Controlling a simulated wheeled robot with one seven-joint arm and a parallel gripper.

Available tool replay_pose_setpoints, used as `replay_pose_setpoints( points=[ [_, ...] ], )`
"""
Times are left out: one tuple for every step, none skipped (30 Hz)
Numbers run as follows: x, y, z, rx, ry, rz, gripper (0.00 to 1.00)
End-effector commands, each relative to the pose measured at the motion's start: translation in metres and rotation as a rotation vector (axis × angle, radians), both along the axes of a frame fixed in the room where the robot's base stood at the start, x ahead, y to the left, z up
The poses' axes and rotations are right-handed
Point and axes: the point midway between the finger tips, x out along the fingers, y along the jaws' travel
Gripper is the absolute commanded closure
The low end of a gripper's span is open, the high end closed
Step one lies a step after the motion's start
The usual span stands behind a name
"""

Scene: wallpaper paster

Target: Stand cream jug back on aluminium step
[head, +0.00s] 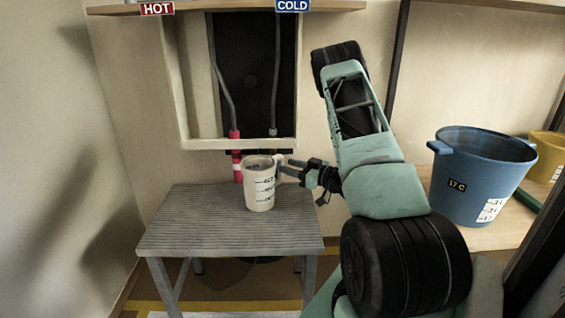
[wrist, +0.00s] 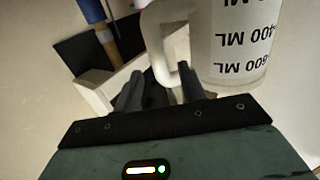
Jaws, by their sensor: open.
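The cream jug (head: 259,187), with dark measuring marks, appears to stand upright on the ribbed grey aluminium step (head: 190,226). Its handle (head: 280,166) points right, towards my gripper (head: 292,171). My gripper is open beside the jug, with its fingertips close to the handle. In the wrist view the jug (wrist: 232,50) fills the upper right, its printed marks upside down. The handle (wrist: 158,55) shows just ahead of and between the open fingers of my gripper (wrist: 158,85). I cannot tell whether either finger touches it.
A wall recess with hot and cold pipes (head: 235,135) is behind the step. A blue bucket (head: 477,185) and a yellow container (head: 550,152) stand on a wooden shelf at the right. The step's left half is clear.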

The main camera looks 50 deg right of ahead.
Motion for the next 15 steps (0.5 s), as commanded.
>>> replay_pose_setpoints(
  points=[
    [-0.012,-0.002,0.003,0.004,0.001,-0.005,0.59],
    [-0.019,-0.003,0.003,0.003,0.002,-0.004,0.59],
    [-0.027,-0.004,0.003,0.003,0.001,-0.006,0.59],
    [-0.033,-0.005,0.003,0.005,0.003,-0.005,0.59],
    [-0.039,-0.006,0.002,0.003,0.002,-0.005,0.59],
    [-0.046,-0.006,0.002,0.003,0.001,-0.004,0.59],
    [-0.051,-0.007,0.002,0.003,0.001,-0.004,0.59],
    [-0.056,-0.007,0.002,0.003,0.001,-0.004,0.59],
    [-0.061,-0.008,0.002,0.002,0.0,-0.003,0.59],
    [-0.065,-0.008,0.002,0.002,0.0,-0.003,0.59],
    [-0.068,-0.009,0.001,0.002,0.0,-0.003,0.59],
    [-0.071,-0.009,0.001,0.002,0.001,-0.002,0.59],
    [-0.073,-0.009,0.001,0.002,0.001,-0.002,0.59],
    [-0.075,-0.009,0.001,0.002,0.0,-0.002,0.59],
    [-0.077,-0.009,0.001,0.002,0.0,-0.002,0.59]
  ],
)
